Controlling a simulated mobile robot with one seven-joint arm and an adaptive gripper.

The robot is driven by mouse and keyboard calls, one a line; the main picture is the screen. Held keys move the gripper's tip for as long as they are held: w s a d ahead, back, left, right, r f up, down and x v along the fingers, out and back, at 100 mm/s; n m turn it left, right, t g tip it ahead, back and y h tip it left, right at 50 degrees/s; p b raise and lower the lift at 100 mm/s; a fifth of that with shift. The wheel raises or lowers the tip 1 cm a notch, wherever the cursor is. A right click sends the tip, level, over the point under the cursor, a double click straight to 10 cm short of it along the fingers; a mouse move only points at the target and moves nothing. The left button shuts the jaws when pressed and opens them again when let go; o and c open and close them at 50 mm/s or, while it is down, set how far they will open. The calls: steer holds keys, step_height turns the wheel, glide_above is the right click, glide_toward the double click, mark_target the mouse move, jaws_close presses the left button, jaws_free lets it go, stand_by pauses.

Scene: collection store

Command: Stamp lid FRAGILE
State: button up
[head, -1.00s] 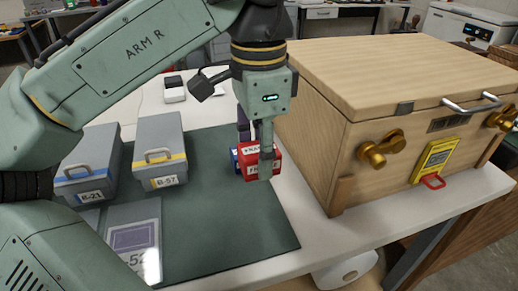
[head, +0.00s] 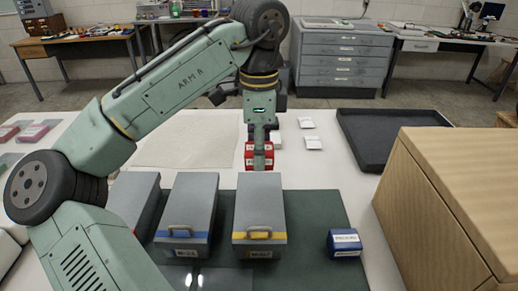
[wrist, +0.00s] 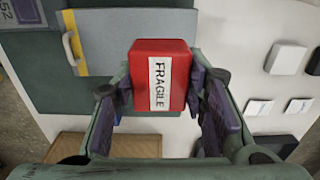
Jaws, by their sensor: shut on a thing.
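My gripper (head: 259,150) is shut on a red block stamp (head: 259,156) and holds it behind the grey boxes. In the wrist view the stamp (wrist: 160,75) sits between the two fingers (wrist: 162,92), with a white FRAGILE label facing the camera. Three grey lidded boxes stand in a row: one with a yellow stripe (head: 259,212), one with a blue stripe (head: 187,212) and one with a red stripe (head: 134,197). The first two show lid handles. Which lid is meant cannot be told. A blue block (head: 345,241) stands alone on the dark green mat (head: 312,222).
A large wooden crate (head: 440,190) stands at the right. A black tray (head: 392,137) lies at the back right. Small white items (head: 306,123) and a cream sheet (head: 187,139) lie on the white table behind the boxes.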

mark_target(259, 188)
steer(key=shift+f+b, duration=2.9)
steer(key=shift+b, duration=0.05)
steer(key=shift+s+f, duration=0.1)
steer(key=shift+f, duration=0.4)
steer(key=shift+f+p, duration=0.1)
steer(key=shift+p, duration=0.2)
stand_by(0.8)
step_height(259, 188, up, 5)
steer(key=p, duration=0.6)
steer(key=shift+r, duration=1.1)
